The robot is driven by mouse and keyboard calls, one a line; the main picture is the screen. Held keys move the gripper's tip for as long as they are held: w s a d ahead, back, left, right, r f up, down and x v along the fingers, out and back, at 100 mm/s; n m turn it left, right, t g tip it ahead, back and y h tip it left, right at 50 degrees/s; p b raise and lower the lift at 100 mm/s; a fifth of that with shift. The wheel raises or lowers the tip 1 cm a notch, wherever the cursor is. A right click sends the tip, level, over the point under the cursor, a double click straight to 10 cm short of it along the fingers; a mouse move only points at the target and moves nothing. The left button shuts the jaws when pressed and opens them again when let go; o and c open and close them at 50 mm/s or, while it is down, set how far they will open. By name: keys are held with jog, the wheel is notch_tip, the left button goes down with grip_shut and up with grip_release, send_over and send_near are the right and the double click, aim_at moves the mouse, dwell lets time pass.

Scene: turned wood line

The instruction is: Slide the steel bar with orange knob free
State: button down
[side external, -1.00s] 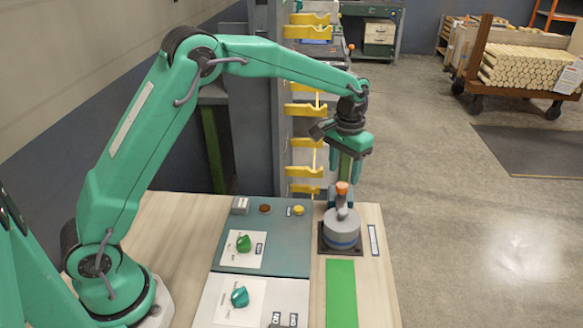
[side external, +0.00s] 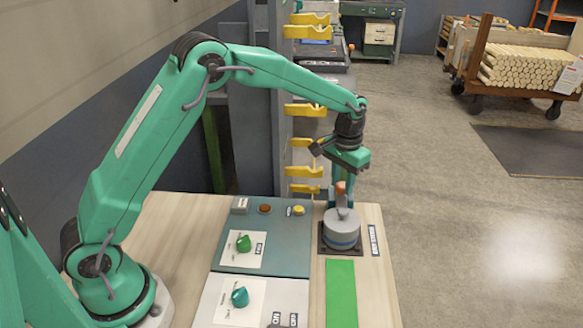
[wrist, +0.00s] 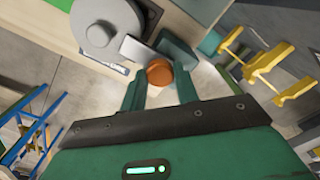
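The orange knob (side external: 341,187) stands above the grey cylindrical housing (side external: 341,230), which has a blue band and a dark square base. The steel bar (side external: 342,212) shows as a short grey piece at the housing's top, below the knob. In the wrist view the bar (wrist: 136,48) runs between the round housing (wrist: 100,32) and the orange knob (wrist: 159,72). My gripper (wrist: 159,80) is open, with one green finger on each side of the knob. Whether either finger touches it, I cannot tell. In the side view the fingers partly hide the knob.
A green strip (side external: 341,292) lies in front of the housing. Left of it are a teal panel (side external: 285,255) with buttons and a green knob, and a white panel (side external: 258,306) with a teal knob. A rack with yellow hooks (side external: 305,110) stands close behind my gripper.

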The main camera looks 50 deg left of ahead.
jog(key=shift+w+a+r, duration=0.1)
jog(key=shift+w+a, duration=1.1)
jog(key=shift+w, duration=0.05)
jog(key=c, duration=1.1)
grip_release()
jog(key=shift+o, duration=0.2)
jog(key=shift+s+r, duration=0.1)
notch_tip(320, 180, up, 8)
jog(key=shift+f, duration=0.2)
